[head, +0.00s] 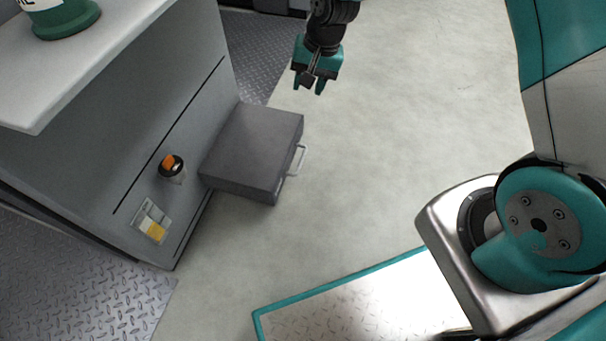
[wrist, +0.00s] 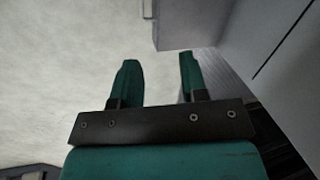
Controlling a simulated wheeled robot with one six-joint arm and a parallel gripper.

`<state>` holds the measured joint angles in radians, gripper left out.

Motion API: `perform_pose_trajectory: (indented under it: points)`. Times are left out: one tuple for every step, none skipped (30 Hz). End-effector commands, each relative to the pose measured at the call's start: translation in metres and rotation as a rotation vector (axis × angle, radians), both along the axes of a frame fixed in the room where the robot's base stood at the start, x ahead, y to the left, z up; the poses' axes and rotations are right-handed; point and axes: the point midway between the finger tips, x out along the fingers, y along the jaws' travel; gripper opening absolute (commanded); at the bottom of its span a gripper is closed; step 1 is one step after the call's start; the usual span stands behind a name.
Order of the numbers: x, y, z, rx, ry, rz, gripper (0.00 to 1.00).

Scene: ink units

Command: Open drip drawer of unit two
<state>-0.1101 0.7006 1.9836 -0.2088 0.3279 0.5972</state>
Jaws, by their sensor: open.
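In the head view a grey box-like drawer (head: 252,148) sticks out from the lower side of a grey ink unit (head: 160,110), close to the floor. It has a pale bar handle (head: 297,160) on its right-hand end. My gripper (head: 309,86) is beyond the drawer and above the floor, apart from the handle, with its fingers spread and nothing between them. In the wrist view my gripper (wrist: 158,75) also shows two separated green fingers over pale floor. A grey corner, likely of the drawer (wrist: 172,24), shows at the top there; the handle is barely visible.
The unit's front carries an orange-and-black knob (head: 172,167) and a yellow-and-white label (head: 152,221). A green-based container (head: 66,20) stands on the ledge above. Diamond-plate flooring (head: 75,285) lies beside the unit. Pale floor (head: 400,130) right of the drawer is clear.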

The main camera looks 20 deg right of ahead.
Motion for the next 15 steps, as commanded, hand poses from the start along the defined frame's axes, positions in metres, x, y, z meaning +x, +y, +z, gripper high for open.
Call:
perform_pose_trajectory:
  points:
    - [0.007,-0.006,-0.057,-0.008,0.013,-0.043,0.40]
    - [0.010,-0.009,-0.074,-0.012,0.015,-0.069,0.40]
    - [0.014,-0.013,-0.095,-0.017,0.019,-0.097,0.40]
    - [0.017,-0.016,-0.109,-0.021,0.020,-0.119,0.40]
    - [0.019,-0.018,-0.121,-0.024,0.023,-0.136,0.40]
    - [0.021,-0.021,-0.135,-0.028,0.024,-0.157,0.40]
    - [0.023,-0.023,-0.144,-0.030,0.026,-0.170,0.40]
    - [0.024,-0.024,-0.151,-0.032,0.027,-0.180,0.40]
    - [0.025,-0.026,-0.158,-0.034,0.027,-0.193,0.40]
    - [0.026,-0.027,-0.162,-0.036,0.028,-0.200,0.40]
    - [0.026,-0.027,-0.165,-0.036,0.028,-0.205,0.40]
    - [0.027,-0.028,-0.170,-0.037,0.028,-0.209,0.40]
    - [0.027,-0.028,-0.173,-0.038,0.030,-0.211,0.40]
    - [0.027,-0.028,-0.176,-0.038,0.031,-0.212,0.40]
    - [0.028,-0.027,-0.180,-0.038,0.031,-0.212,0.40]
